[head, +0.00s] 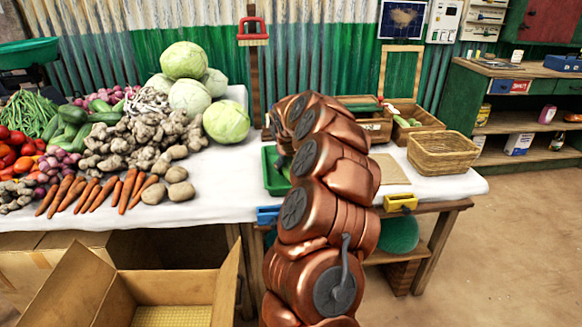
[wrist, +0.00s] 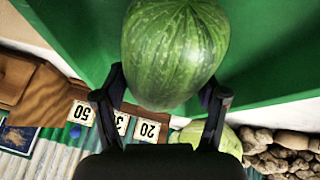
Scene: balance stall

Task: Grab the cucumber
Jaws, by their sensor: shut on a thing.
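My gripper (wrist: 165,88) is shut on the cucumber (wrist: 175,45), a rounded green thing with pale stripes that fills the top middle of the wrist view. One finger is on each side of its lower part. The far end of the cucumber is cut off by the picture edge. In the head view my arm hides the gripper, and a small bit of green shows in the green tray (head: 268,178) left of the arm. The tray's green surface also shows behind the cucumber in the wrist view (wrist: 275,50). More cucumbers (head: 72,125) lie in the pile at left.
Cabbages (head: 226,121), ginger (head: 135,135), potatoes (head: 181,191) and carrots (head: 92,197) cover the table's left. A wicker basket (head: 441,155) stands at right. An open cardboard box (head: 110,295) is in front. Number cards (wrist: 148,130) show in the wrist view.

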